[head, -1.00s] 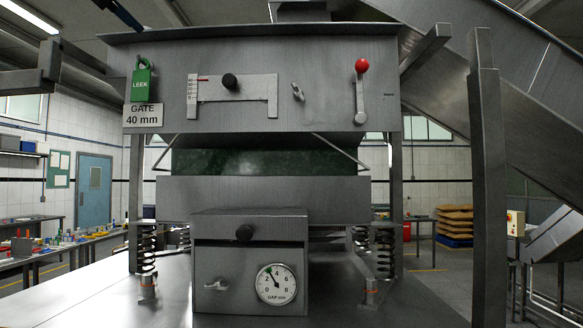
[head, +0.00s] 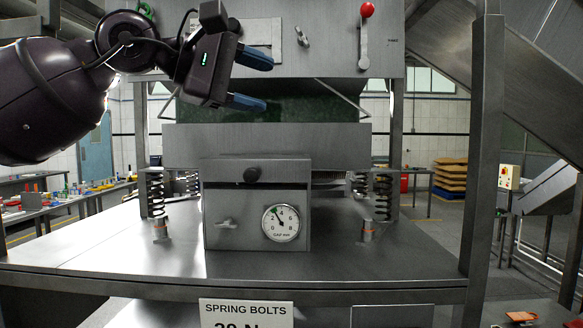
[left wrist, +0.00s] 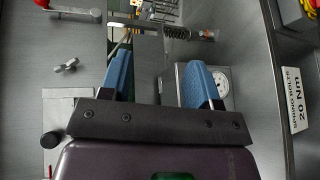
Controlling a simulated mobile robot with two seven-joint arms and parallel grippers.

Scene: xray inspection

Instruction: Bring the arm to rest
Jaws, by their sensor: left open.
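My left arm (head: 50,95) reaches in from the left in the head view. Its gripper (head: 258,82) has two blue fingers, one above the other, spread apart with nothing between them. The gripper is in front of the grey machine's upper panel (head: 320,40) and the dark green band below it. It covers much of the slotted gate scale and the lock. In the left wrist view the same gripper (left wrist: 160,82) shows its blue fingers apart and empty. My right gripper is not in view.
A lower box with a gap dial (head: 281,222) stands on the machine's bench (head: 110,245), between coil springs (head: 382,195). A red-knobbed lever (head: 365,30) is right of the gripper. A steel post (head: 483,160) stands at the right. A spring-bolts sign (head: 246,312) hangs at the front.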

